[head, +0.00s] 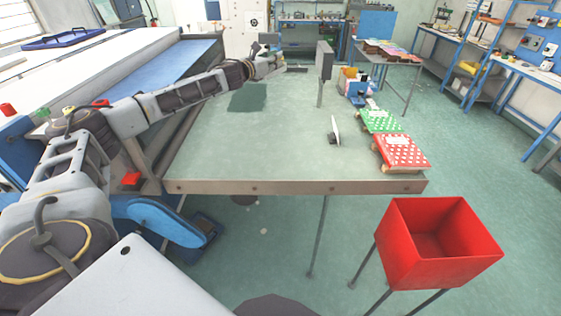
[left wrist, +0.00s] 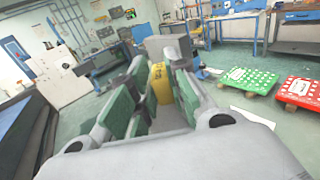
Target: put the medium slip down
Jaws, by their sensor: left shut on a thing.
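My left gripper (head: 268,64) is at the far end of its outstretched arm, over the far part of the green worktable (head: 240,150). In the left wrist view its fingers (left wrist: 160,98) have green pads and are shut on a narrow yellow piece with dark marks, which I take to be the medium slip (left wrist: 160,80). The fingers hide part of it. In the head view the held piece is too small to make out. My right gripper is not in view.
A grey upright panel (head: 324,62) stands at the table's back. Green (head: 380,121) and red (head: 404,150) dotted boards lie along the right edge, near a small white upright piece (head: 335,130). A red bin (head: 440,245) stands in front. The table's middle is clear.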

